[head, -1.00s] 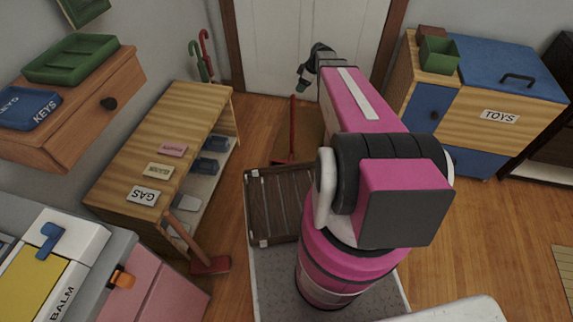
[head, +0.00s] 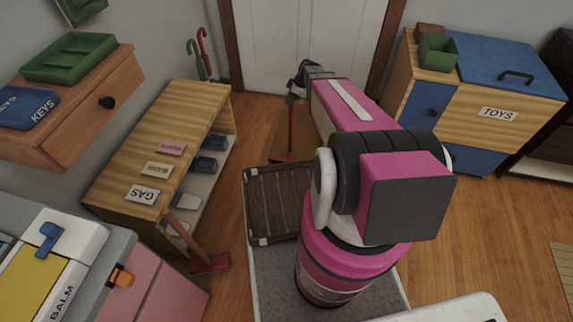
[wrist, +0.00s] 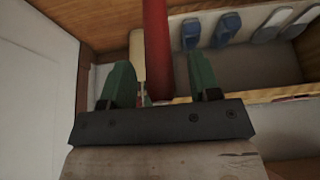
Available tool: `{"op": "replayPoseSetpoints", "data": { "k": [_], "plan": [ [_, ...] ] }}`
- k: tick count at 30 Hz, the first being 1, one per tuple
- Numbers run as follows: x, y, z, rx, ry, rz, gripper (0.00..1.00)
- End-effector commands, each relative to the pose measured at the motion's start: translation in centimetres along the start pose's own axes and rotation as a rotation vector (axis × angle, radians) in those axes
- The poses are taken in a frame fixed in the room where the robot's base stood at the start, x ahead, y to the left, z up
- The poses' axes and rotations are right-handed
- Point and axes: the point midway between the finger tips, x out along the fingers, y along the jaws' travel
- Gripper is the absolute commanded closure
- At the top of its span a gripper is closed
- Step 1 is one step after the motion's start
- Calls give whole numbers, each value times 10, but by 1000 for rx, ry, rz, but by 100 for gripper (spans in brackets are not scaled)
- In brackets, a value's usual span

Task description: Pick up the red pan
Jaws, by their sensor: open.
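The red pan (head: 288,160) stands on the wood floor in front of the white door, with a long red handle rising from it. My gripper (head: 291,100) is at the upper end of that handle in the head view, partly hidden by my arm. In the wrist view its two green fingers (wrist: 160,78) are spread apart. The pan's base is not clear in the wrist view.
A wooden shelf unit (head: 172,118) with shoes stands at the left. A red-based tool with a wooden handle (head: 208,264) leans by it. A toys cabinet (head: 475,95) stands at the right. Umbrellas (head: 203,55) are near the door (head: 315,45). Floor at the right is open.

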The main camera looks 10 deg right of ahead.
Motion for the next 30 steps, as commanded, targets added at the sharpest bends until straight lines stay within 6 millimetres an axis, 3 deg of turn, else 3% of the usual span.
{"op": "replayPoseSetpoints", "data": {
  "k": [1, 6, 19, 30],
  "plan": [
    [0, 0, 0, 0, 0, 0, 44],
    [0, 0, 0, 0, 0, 0, 99],
    [-8, -1, -3, 0, 0, -1, 100],
    [-64, -1, -28, 0, 0, 1, 100]
  ]
}}
